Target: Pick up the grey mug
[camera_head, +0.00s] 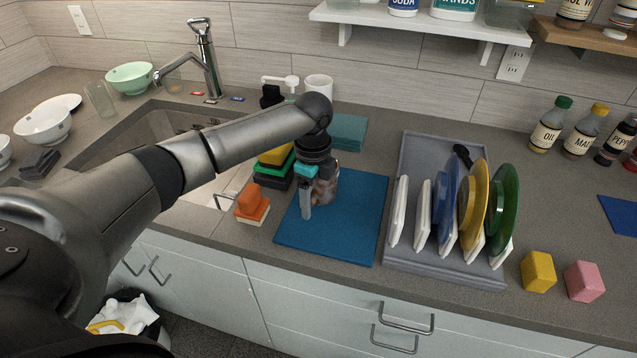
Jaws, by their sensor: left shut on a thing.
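The grey mug (327,186), mottled with brown, stands on the blue mat (352,232), partly hidden behind my left gripper. My left gripper (307,203) points down at the mug's left side and is shut on it. One finger shows in front of the mug; the other finger is hidden. I cannot tell whether the mug touches the mat. My right gripper is not in view.
A grey dish rack (436,264) with several upright plates stands right of the mat. Stacked sponges (253,205) lie to the left, beside the sink (160,140). A white mug (318,88) stands behind. Yellow (538,272) and pink (584,281) blocks sit at the front right.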

